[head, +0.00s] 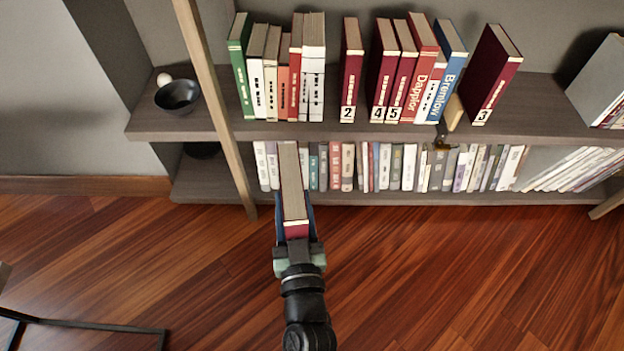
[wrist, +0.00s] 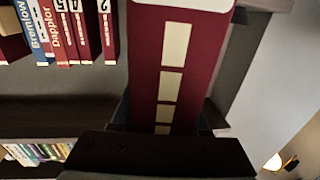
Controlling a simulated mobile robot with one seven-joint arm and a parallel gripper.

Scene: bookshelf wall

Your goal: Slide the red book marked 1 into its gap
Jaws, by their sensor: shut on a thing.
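My gripper (head: 298,250) is shut on a red book (head: 292,195), held in front of the shelf with its page edges facing up. In the wrist view the book's red spine (wrist: 172,70) fills the middle, with pale blocks and a cut-off white label; its number cannot be read. On the upper shelf, red book 2 (head: 350,72) stands alone, with a narrow space to its left beside white books (head: 312,65) and another to its right before red book 4 (head: 382,70). Red book 5 (head: 402,72) stands beside book 4. Red book 3 (head: 493,75) leans farther right.
A wooden post (head: 215,100) rises left of the books. A black bowl (head: 178,95) sits at the shelf's left end. A small bookend-like object (head: 453,112) stands by the blue book (head: 447,75). The lower shelf (head: 385,197) is full of books.

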